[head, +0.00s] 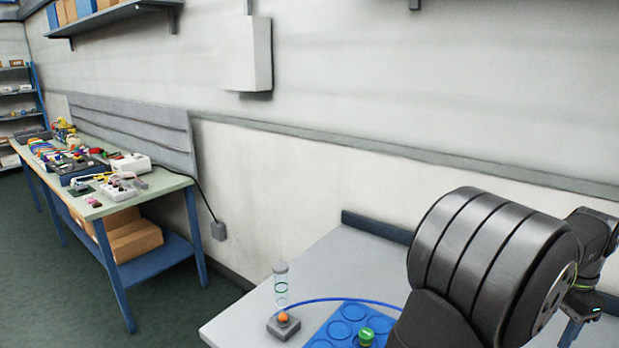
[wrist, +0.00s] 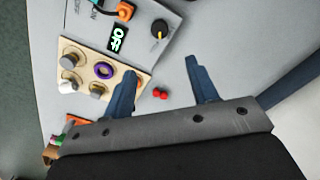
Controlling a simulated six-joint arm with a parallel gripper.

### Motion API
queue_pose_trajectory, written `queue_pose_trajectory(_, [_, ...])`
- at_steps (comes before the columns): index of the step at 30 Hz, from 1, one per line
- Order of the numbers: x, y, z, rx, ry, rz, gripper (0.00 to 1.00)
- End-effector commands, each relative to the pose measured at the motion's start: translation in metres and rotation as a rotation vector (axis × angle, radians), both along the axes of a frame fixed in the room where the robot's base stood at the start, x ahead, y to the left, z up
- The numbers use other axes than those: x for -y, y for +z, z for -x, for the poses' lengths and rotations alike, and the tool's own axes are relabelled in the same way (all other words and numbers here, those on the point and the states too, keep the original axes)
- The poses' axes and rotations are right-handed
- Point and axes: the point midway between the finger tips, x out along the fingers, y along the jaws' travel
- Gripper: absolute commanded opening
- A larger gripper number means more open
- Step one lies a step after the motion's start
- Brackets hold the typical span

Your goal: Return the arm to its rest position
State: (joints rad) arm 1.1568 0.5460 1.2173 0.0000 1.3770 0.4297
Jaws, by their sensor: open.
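My gripper (wrist: 160,68) is open and empty in the wrist view, its two blue fingers spread apart over a grey work surface (wrist: 178,125). In the head view my dark ribbed arm fills the lower right. Part of the gripper end shows low at the right edge, with a blue finger (head: 571,332) pointing down. The arm hides much of the bench there.
The grey bench (head: 330,265) bears a clear tube (head: 281,286) and a blue tray (head: 320,343). A cluttered side table (head: 150,190) stands left.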

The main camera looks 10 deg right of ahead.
Motion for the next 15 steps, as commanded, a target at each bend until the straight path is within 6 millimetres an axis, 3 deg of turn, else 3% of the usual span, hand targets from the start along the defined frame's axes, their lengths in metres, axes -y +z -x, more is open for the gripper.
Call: queue_pose_trajectory(15, [-0.001, -0.102, 0.000, -0.002, 0.000, -0.005, 0.53])
